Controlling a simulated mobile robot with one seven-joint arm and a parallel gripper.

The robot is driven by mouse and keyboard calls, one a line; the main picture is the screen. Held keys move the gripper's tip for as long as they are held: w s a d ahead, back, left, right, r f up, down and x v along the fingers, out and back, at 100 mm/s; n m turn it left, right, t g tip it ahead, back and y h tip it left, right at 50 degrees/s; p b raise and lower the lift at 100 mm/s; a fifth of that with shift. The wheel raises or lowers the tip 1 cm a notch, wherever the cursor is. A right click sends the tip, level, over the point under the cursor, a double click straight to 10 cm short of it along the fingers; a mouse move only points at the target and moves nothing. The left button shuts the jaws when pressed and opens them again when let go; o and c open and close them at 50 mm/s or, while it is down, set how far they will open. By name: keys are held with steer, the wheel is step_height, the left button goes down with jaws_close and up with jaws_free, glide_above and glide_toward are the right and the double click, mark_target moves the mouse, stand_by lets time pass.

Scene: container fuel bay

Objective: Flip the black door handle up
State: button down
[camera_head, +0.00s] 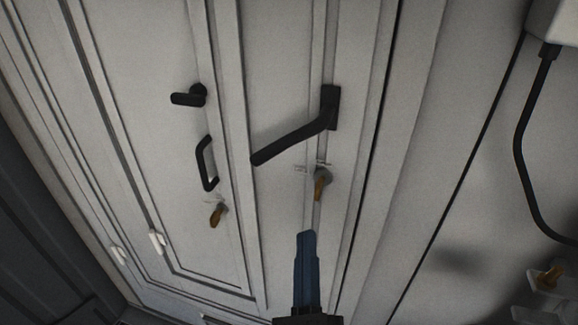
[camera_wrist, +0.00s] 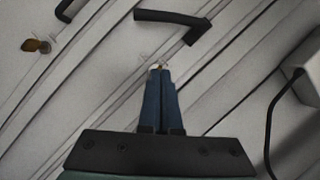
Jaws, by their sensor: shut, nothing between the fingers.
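The long black door handle (camera_head: 292,141) is on the pale door panel. Its mount (camera_head: 330,107) is at the right end and its lever slopes down to the left. In the wrist view the handle (camera_wrist: 172,18) is at the top, beyond my fingertips. My gripper (camera_head: 306,236) has blue fingers, pressed together and empty. It is below the handle and apart from it in the head view. In the wrist view the fingertips (camera_wrist: 159,71) cover most of the small key lock under the handle.
A brass key (camera_head: 320,184) sits in a lock just below the handle. To the left are a short black knob (camera_head: 188,96), a black pull handle (camera_head: 207,164) and another brass key (camera_head: 217,215). A grey box with a black cable (camera_head: 521,150) is at the right.

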mark_target(291, 136)
steer(key=w+a+r+p, duration=0.2)
steer(key=w+r+p, duration=0.3)
steer(key=w+p, duration=0.3)
steer(key=shift+x, duration=1)
steer(key=shift+a+r, duration=0.1)
steer(key=shift+a, duration=0.1)
steer(key=shift+a, duration=0.1)
steer(key=shift+w+a+r+m, duration=0.1)
steer(key=shift+a+r+m, duration=0.1)
steer(key=shift+m, duration=0.3)
